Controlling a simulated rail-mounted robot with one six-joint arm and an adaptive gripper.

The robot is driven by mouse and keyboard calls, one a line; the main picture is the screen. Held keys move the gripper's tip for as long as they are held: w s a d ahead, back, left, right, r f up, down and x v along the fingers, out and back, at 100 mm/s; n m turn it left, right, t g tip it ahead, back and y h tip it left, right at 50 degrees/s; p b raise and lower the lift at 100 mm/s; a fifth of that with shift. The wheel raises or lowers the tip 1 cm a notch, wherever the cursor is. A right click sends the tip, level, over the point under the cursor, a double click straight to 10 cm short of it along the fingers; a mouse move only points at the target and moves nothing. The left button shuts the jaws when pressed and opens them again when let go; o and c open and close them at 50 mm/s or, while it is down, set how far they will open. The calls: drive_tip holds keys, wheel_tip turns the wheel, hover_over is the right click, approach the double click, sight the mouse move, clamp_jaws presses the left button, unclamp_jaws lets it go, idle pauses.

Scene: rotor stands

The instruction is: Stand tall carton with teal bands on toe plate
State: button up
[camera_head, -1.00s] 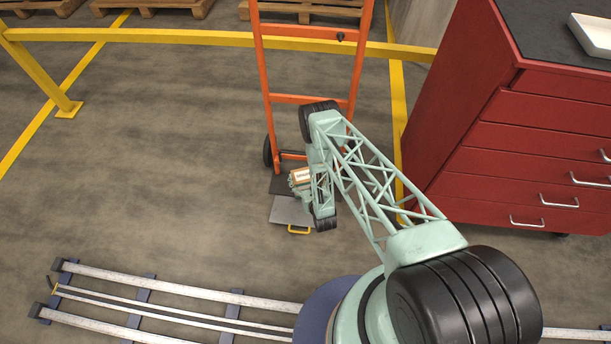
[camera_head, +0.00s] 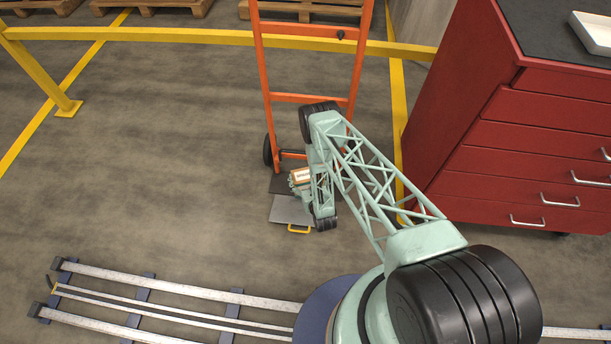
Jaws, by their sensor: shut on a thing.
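The carton (camera_head: 299,174) shows as a small tan and white top with an orange-brown edge, at the foot of an orange hand truck (camera_head: 262,70). Its sides and any teal bands are mostly hidden by my arm. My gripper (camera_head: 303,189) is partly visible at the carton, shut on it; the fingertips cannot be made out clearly. The grey toe plate (camera_head: 286,211) lies low in front of the hand truck, with a yellow handle (camera_head: 299,230) at its near edge. The carton appears over the plate's far part; I cannot tell whether its bottom touches.
A red drawer cabinet (camera_head: 480,165) stands close on the right, with a white tray (camera_head: 592,32) on top. A yellow barrier rail (camera_head: 180,36) runs behind. Floor rails (camera_head: 170,280) lie in front. The floor left of the hand truck is clear.

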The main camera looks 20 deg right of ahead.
drive_tip(key=shift+f, duration=0.1)
drive_tip(key=o, duration=1.7)
drive_tip(key=shift+s, duration=0.2)
drive_tip(key=shift+v, duration=5.8)
